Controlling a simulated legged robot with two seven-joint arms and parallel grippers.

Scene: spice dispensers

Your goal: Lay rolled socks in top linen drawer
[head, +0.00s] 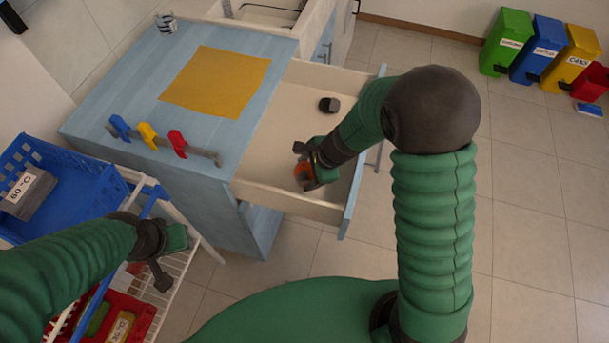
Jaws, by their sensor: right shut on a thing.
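The top linen drawer (285,196) is pulled out from the light-blue cabinet, open side up. A dark rolled sock (329,104) lies inside it toward the back. My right gripper (305,168) reaches down over the near part of the drawer. It is shut on an orange-red rolled sock (304,176), partly hidden by the fingers. I cannot tell whether this sock touches the drawer floor. My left gripper (172,262) is open and empty, above the white rack at the lower left.
The cabinet top bears a yellow cloth (215,82), a glass (166,22) and a rail with coloured hooks (163,142). A blue crate (75,215) and a red crate (137,314) sit on the white rack (187,283). Coloured bins (541,50) stand far right.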

